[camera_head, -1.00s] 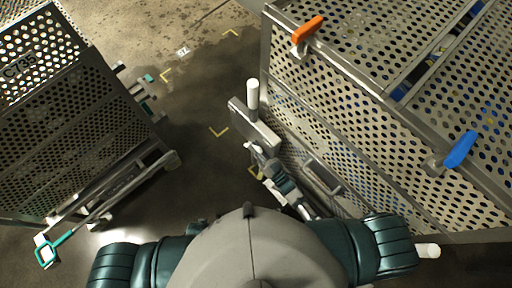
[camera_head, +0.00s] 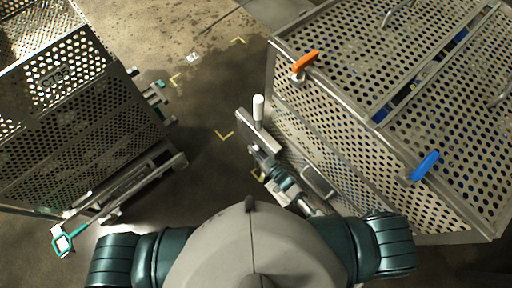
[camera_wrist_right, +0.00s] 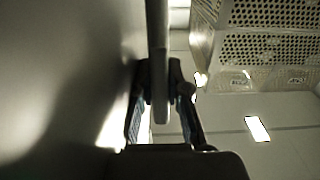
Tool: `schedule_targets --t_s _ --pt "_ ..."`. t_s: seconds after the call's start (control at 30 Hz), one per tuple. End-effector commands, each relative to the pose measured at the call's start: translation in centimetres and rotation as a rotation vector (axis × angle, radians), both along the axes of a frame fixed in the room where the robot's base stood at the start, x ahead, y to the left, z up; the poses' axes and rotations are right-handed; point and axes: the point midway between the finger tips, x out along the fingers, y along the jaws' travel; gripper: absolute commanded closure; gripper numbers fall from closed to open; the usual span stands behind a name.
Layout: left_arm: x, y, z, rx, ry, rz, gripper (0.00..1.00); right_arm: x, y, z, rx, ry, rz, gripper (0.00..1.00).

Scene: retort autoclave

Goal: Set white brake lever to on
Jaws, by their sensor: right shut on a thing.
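The white lever handle (camera_head: 258,110) stands upright from a grey metal plate (camera_head: 250,133) on the near left side of the large perforated cage. My right gripper (camera_head: 258,155) is just below the plate in the head view, its arm reaching up from the lower right. In the right wrist view my right gripper (camera_wrist_right: 161,95) has its dark fingers on both sides of a narrow grey bar (camera_wrist_right: 158,40) and is shut on it. I cannot tell whether this bar is part of the white lever. My left gripper is out of view.
The large perforated cage (camera_head: 345,130) fills the right, with an orange handle (camera_head: 305,62) and a blue handle (camera_head: 424,165) on its top edges. Another perforated cage (camera_head: 80,125) stands left, with a teal-framed handle (camera_head: 64,241) low down. Dark floor (camera_head: 205,155) lies clear between them.

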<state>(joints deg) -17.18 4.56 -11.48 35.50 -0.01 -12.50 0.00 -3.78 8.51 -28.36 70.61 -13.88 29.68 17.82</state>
Motion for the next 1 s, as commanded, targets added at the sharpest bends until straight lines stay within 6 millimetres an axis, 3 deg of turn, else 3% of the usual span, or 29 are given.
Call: schedule_targets --t_s 0.27,0.3,0.4,0.77,1.0 --pt "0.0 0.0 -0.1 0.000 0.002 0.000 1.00 0.0 0.0 -0.1 -0.001 0.002 0.001 1.00" --pt "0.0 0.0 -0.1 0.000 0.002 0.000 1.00 0.0 0.0 -0.1 -0.001 0.002 0.000 0.80" --pt "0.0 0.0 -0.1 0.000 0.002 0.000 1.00 0.0 0.0 -0.1 -0.001 0.002 0.000 0.58" --pt "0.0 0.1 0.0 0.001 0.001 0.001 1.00 0.0 -0.1 -0.1 -0.001 0.000 -0.001 0.58" --pt "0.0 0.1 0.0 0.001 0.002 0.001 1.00 -2.1 -1.6 -0.2 -0.003 0.003 0.000 0.58"
